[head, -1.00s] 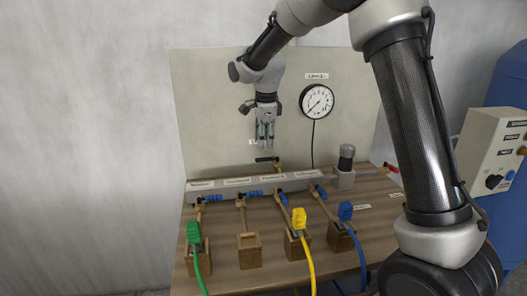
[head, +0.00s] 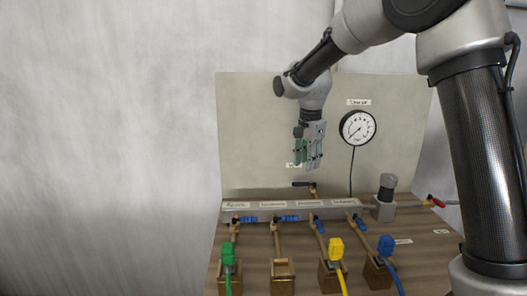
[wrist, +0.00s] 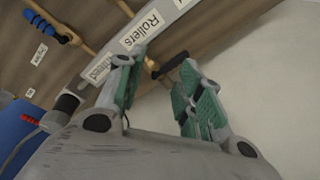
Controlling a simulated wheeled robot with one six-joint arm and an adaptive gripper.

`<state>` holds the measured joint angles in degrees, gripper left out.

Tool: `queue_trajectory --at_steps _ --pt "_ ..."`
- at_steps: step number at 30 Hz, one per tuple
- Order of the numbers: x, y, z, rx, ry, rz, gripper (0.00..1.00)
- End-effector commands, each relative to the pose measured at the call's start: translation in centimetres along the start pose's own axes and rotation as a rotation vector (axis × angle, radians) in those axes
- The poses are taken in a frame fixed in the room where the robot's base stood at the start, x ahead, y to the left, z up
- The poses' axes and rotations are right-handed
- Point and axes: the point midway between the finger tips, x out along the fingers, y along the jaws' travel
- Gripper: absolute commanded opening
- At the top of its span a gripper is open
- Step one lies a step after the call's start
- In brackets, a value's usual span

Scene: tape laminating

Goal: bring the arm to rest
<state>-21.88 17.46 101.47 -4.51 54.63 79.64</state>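My gripper (head: 311,158) hangs from my arm in front of the pale back panel (head: 255,130), above the grey manifold (head: 262,210) on the wooden bench. In the wrist view my gripper (wrist: 155,90) shows two green-padded fingers spread apart with nothing between them. Past the fingertips lie the manifold's label reading "Rollers" (wrist: 142,30) and a black-handled valve (wrist: 172,64). The gripper is clear of the bench in the head view and touches nothing that I can see.
A round gauge (head: 358,128) is on the panel right of my gripper. A grey cylinder (head: 385,198) stands at the manifold's right end. The space left of the panel is clear.

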Motion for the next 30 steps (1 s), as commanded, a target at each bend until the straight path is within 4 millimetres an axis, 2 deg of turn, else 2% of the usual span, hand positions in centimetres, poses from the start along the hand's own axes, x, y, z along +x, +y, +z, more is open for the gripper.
queue_trajectory --at_steps 2,5,6,9,12,14,15,18,22,26,30 --pt "0.1 3.5 0.8 -0.250 -0.020 0.033 0.36" --pt "-1.4 9.3 0.9 -0.563 -0.043 0.039 0.36" --pt "-2.3 12.1 0.8 -0.679 -0.049 0.033 0.36" --pt "-4.2 18.7 1.0 -0.908 -0.048 0.010 0.36" --pt "-5.5 24.7 1.4 -1.049 -0.027 -0.020 0.36" --pt "-6.1 27.9 1.8 -1.096 -0.005 -0.038 0.36" --pt "-6.4 29.9 2.1 -1.107 0.013 -0.049 0.36" --pt "-6.9 33.9 2.8 -1.073 0.066 -0.076 0.36" --pt "-7.8 36.8 3.1 -1.011 0.141 -0.109 0.36" --pt "-9.2 37.6 2.8 -0.972 0.206 -0.135 0.36" --pt "-9.5 38.0 2.5 -0.953 0.218 -0.136 0.36"
